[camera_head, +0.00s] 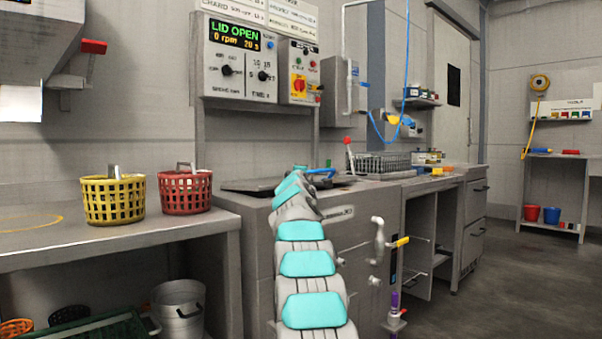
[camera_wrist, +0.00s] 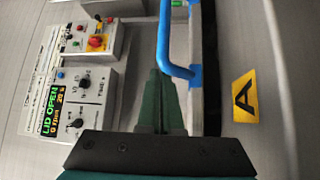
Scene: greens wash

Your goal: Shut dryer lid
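The dryer's grey cabinet (camera_head: 258,240) stands mid-picture in the head view, partly hidden behind my arm. Its control panel display (camera_head: 235,36) reads LID OPEN, 0 rpm, 20 s; the display also shows in the wrist view (camera_wrist: 52,115). A blue handle (camera_head: 322,172) shows just beyond my arm's end, and it is large in the wrist view (camera_wrist: 163,45). My gripper (camera_wrist: 157,75) has its green fingers together, with nothing seen between them. The fingertips are close to the handle's bend; I cannot tell whether they touch. The lid's outline is mostly hidden by my arm.
A yellow basket (camera_head: 112,199) and a red basket (camera_head: 185,191) stand on the left counter (camera_head: 100,248). A wire rack (camera_head: 378,165) is on the worktop to the right. The floor (camera_head: 520,290) at right is clear.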

